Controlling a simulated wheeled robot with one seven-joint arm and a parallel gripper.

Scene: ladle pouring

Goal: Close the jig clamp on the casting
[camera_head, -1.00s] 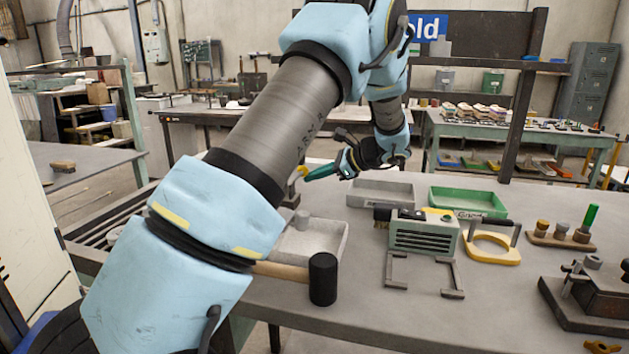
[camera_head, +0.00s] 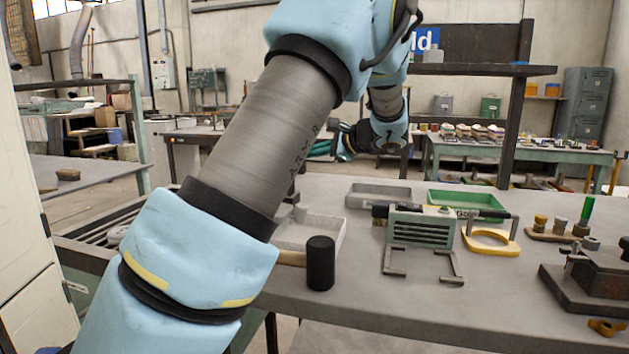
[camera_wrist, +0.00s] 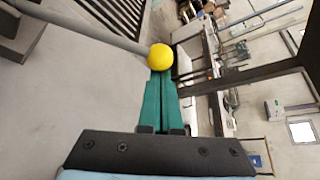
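My gripper (camera_wrist: 161,98) has two teal fingers lying side by side with no clear gap. In the wrist view a yellow ball knob (camera_wrist: 161,57) on a grey rod (camera_wrist: 95,28) overlaps the fingertips. I cannot tell whether the fingers touch it, and they do not visibly enclose it. The rod runs off to the upper left; it looks like a lever, possibly the clamp's. In the head view my gripper (camera_head: 325,148) is small, beyond my forearm, over the far left of the bench. My arm hides the area below it, so I cannot make out the clamp and casting there.
On the bench (camera_head: 400,300) stand a black-headed mallet (camera_head: 320,263), grey tray (camera_head: 378,196), green tray (camera_head: 468,204), green-grey box (camera_head: 421,229) and yellow ring piece (camera_head: 490,242). A dark block on a plate (camera_head: 600,275) is at the right. The front middle is clear.

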